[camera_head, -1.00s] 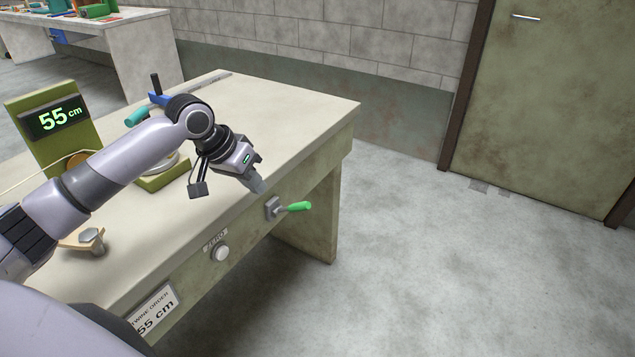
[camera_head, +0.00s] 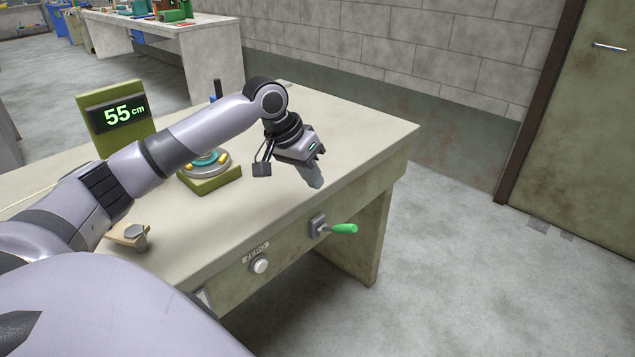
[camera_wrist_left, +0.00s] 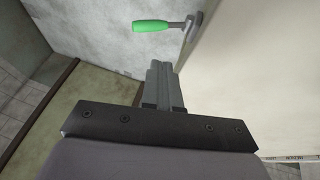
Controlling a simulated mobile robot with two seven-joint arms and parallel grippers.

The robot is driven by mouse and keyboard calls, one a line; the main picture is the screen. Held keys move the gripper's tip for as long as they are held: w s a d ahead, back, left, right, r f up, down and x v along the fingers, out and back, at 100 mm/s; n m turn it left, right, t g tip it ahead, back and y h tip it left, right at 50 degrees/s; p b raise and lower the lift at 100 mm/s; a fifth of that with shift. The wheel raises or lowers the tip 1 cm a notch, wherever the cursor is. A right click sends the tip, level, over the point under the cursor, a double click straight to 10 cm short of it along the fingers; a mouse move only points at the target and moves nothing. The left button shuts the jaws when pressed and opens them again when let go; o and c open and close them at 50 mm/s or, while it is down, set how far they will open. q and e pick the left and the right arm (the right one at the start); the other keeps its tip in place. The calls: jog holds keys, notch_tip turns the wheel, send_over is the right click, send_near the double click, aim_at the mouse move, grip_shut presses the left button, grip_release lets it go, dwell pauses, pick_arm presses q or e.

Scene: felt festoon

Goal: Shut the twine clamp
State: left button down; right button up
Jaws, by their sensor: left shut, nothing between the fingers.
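A metal lever with a green handle (camera_head: 342,228) is mounted on the bench's front face, its handle pointing right; it also shows in the left wrist view (camera_wrist_left: 152,26). No label shows whether this is the twine clamp. A wooden piece with a grey metal knob (camera_head: 133,236) sits at the front left of the bench top. My left gripper (camera_head: 315,180) is shut and empty, pointing down near the front edge, above and apart from the green handle. Its closed fingers (camera_wrist_left: 160,72) show in the left wrist view. My right gripper is not in view.
The bench (camera_head: 345,130) carries a 55 cm display (camera_head: 118,114) and a round device on an olive base (camera_head: 212,182), partly behind my left arm. A white ZERO button (camera_head: 259,266) is left of the lever. Open floor (camera_head: 460,270) lies right of the bench.

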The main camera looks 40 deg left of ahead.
pick_arm(q)
send_over(337, 230)
jog(key=a, duration=0.1)
notch_tip(337, 230, down, 9)
jog(key=shift+s+d+f, duration=0.1)
jog(key=shift+d+f, duration=0.25)
jog(key=shift+f, duration=0.2)
jog(key=shift+d, duration=0.1)
